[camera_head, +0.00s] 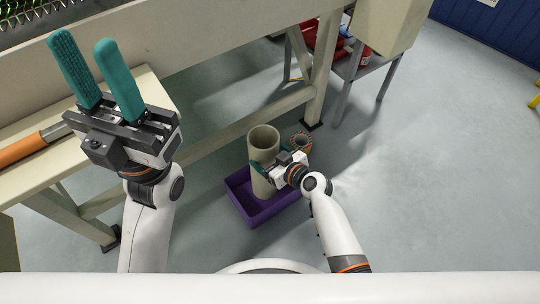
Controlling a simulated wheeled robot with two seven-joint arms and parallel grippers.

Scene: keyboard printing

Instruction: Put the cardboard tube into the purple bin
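The cardboard tube (263,146) is a tall beige hollow cylinder. It is upright, with its lower part inside the purple bin (244,206) on the floor; whether its base touches the bin floor is hidden. My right gripper (268,160) reaches in from the right with its teal fingers on either side of the tube, apparently closed on it. My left gripper (84,44) is raised at the upper left, its two teal fingers apart and nothing between them.
A beige workbench (165,95) runs behind the bin, with an orange-handled tool (24,148) at left. A grey side table (366,66) stands at the back. The floor on the right is clear.

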